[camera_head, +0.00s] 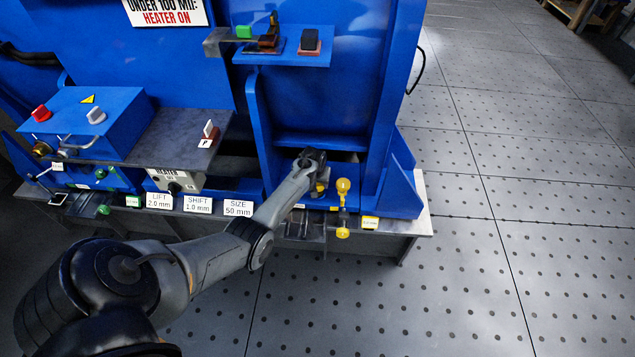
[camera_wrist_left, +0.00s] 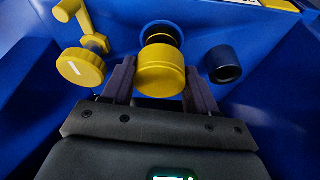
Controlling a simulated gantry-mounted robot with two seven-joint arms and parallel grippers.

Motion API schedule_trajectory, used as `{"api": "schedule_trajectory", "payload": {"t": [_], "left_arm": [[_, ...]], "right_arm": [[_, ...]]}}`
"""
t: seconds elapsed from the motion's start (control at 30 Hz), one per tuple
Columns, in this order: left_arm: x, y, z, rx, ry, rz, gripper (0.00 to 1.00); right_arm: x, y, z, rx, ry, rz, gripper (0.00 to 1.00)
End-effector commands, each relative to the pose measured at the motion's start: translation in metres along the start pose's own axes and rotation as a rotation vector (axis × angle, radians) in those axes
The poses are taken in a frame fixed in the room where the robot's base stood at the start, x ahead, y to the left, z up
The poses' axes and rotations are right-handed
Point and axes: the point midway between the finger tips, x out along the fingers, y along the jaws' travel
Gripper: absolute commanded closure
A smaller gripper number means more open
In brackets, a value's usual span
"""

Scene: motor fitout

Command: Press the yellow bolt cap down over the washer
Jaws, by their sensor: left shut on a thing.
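The yellow bolt cap (camera_wrist_left: 161,78) is round and sits between the two dark fingers of my left gripper (camera_wrist_left: 158,88) in the left wrist view. The gripper is shut on it. Just beyond the cap is a dark ring (camera_wrist_left: 153,25) with a yellow part inside it, on the blue machine; this looks like the washer place. A gap seems to show between cap and ring, but its depth is hard to judge. In the head view my left gripper (camera_head: 318,184) reaches low at the blue frame, with a little yellow at its tip. My right gripper is not in view.
The head view shows yellow knobs (camera_head: 342,186) beside the gripper. Blue walls enclose the spot; labels line the bench's front edge.

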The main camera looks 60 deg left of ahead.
Motion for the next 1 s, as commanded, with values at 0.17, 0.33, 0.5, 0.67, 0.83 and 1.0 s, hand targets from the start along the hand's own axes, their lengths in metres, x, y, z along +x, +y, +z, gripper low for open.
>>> {"api": "schedule_trajectory", "payload": {"t": [0.17,0.33,0.5,0.67,0.83,1.0], "left_arm": [[-0.0011,0.0001,-0.0007,0.000,0.001,0.000,0.71],[-0.0007,0.0001,-0.0006,0.000,0.000,0.000,0.71],[-0.0001,0.0001,-0.0004,0.000,0.000,0.000,0.71],[-0.0001,0.0001,-0.0003,0.000,0.000,0.000,0.71],[-0.0002,0.0001,-0.0003,0.000,0.000,0.000,0.71],[-0.0010,0.0001,-0.0004,0.000,-0.001,0.000,0.71]], "right_arm": [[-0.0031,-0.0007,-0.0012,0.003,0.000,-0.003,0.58],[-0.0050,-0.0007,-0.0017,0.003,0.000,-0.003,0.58],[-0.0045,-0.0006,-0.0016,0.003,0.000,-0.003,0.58],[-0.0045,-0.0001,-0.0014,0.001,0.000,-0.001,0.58],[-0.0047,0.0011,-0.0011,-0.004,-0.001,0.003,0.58],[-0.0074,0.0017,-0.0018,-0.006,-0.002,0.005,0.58]]}}
